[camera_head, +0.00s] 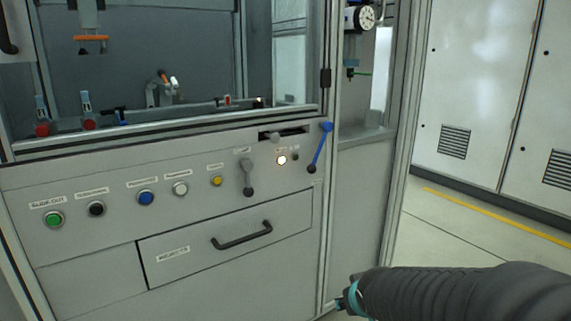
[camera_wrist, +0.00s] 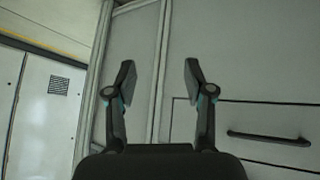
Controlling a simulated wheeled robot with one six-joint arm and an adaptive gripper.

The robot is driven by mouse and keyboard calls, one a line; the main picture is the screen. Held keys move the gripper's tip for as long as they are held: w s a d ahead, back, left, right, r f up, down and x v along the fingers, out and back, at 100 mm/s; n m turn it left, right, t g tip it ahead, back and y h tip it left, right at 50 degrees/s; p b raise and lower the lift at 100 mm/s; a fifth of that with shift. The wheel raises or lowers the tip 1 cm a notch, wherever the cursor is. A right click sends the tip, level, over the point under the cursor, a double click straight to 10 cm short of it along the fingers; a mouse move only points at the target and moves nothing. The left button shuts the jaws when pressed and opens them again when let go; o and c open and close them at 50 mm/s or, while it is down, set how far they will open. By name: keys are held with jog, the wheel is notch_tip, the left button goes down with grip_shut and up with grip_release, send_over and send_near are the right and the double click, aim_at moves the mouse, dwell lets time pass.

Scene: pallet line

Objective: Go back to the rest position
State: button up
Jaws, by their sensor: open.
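My gripper (camera_wrist: 156,85) is open and empty in the wrist view, its two dark fingers spread apart with only the grey machine front behind them. In the head view my dark arm enters from the lower right, and a small teal part of the gripper end (camera_head: 350,298) shows near the machine's lower right corner. The gripper is low, in front of the cabinet, and I see no contact with it. Most of the gripper is hidden behind the arm in the head view.
A machine panel carries a green button (camera_head: 54,220), a blue button (camera_head: 146,198), a lit button (camera_head: 282,160) and a blue-handled lever (camera_head: 320,148). Below is a closed drawer with a black handle (camera_head: 242,236). White cabinets (camera_head: 480,90) stand right; the floor (camera_head: 455,228) before them is clear.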

jog(key=s+r+m+g+p, duration=0.1)
jog(key=s+r+p, duration=0.1)
jog(key=s+r, duration=0.4)
jog(key=s+r+g+p, duration=0.1)
jog(key=s+r, duration=0.5)
jog(key=s, duration=0.7)
jog(key=shift+s+d+r+m+p, duration=0.15)
jog(key=shift+d+r+m+p, duration=0.2)
jog(key=shift+p, duration=0.5)
jog(key=shift+a, duration=0.1)
dwell(0.7)
